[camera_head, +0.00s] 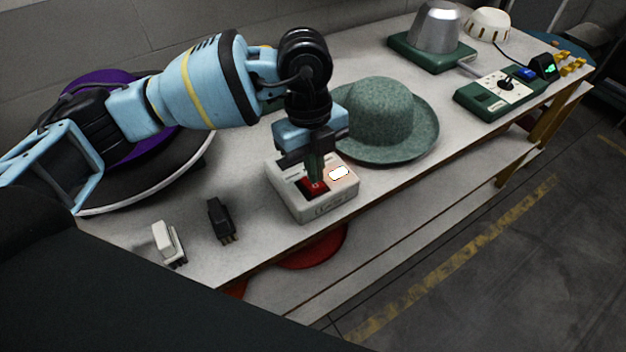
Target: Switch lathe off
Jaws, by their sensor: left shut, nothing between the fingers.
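A cream switch box (325,209) sits on the white bench (245,250) near its front edge. It has a red button or rocker (319,188) in a dark recess and a small white lit patch (339,173) to the right of it. My left gripper (316,181) points straight down over the box. Its fingers are shut, with nothing between them, and the tips are at the red part. I cannot tell whether they touch it. The fingers hide some of the red part. My right gripper is not in view.
A green felt hat (384,118) stands close behind and right of the box. A metal hat form on a green base (432,52) and a green control unit (491,96) are farther right. Small black (221,219) and white (167,243) parts lie left of the box.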

